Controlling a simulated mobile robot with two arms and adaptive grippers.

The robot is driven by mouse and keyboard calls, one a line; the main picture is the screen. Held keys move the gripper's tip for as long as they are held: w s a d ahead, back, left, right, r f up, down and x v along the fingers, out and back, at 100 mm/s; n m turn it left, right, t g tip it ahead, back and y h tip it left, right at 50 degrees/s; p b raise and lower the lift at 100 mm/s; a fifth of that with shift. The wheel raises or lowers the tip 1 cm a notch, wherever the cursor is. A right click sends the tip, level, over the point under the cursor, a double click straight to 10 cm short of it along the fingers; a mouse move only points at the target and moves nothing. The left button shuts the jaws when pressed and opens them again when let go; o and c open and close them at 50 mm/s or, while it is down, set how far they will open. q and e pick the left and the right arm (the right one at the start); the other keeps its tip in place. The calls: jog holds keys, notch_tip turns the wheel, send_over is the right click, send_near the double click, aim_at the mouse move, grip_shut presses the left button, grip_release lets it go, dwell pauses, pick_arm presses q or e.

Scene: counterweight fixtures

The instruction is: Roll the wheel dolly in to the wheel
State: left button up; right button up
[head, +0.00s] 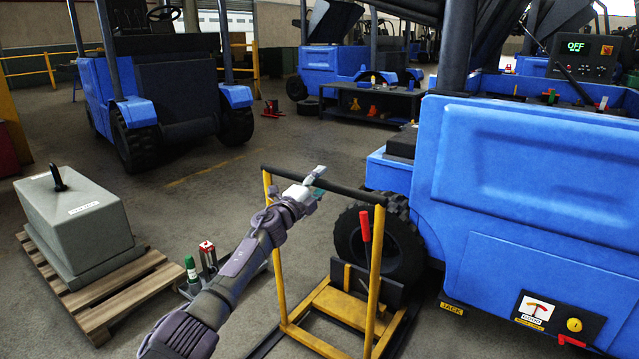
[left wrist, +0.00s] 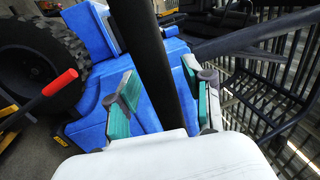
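The wheel dolly (head: 346,305) is a yellow frame with a black top handlebar (head: 345,188) and a red-gripped lever (head: 364,226). It stands on the floor in front of the black wheel (head: 392,243) of the blue truck; whether its base reaches under the wheel is hidden. My left gripper (head: 317,182) is at the handlebar. In the left wrist view the gripper (left wrist: 163,103) is open, its green-padded fingers on either side of the black handlebar (left wrist: 160,65), with gaps showing. The wheel (left wrist: 35,62) and red lever grip (left wrist: 60,82) show at left there. My right gripper is out of view.
The blue truck (head: 530,190) fills the right side. A grey counterweight (head: 75,222) sits on a wooden pallet (head: 125,295) at left. A small tray with bottles (head: 192,272) lies near my left arm. Open floor stretches behind, toward another blue truck (head: 165,90).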

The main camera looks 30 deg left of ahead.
pick_arm(q)
jog(key=shift+s, duration=0.15)
jog(key=shift+s+a+f, duration=0.15)
jog(key=shift+s+f, duration=0.1)
jog(key=shift+s, duration=0.3)
jog(key=v, duration=1)
jog(key=shift+s, duration=0.35)
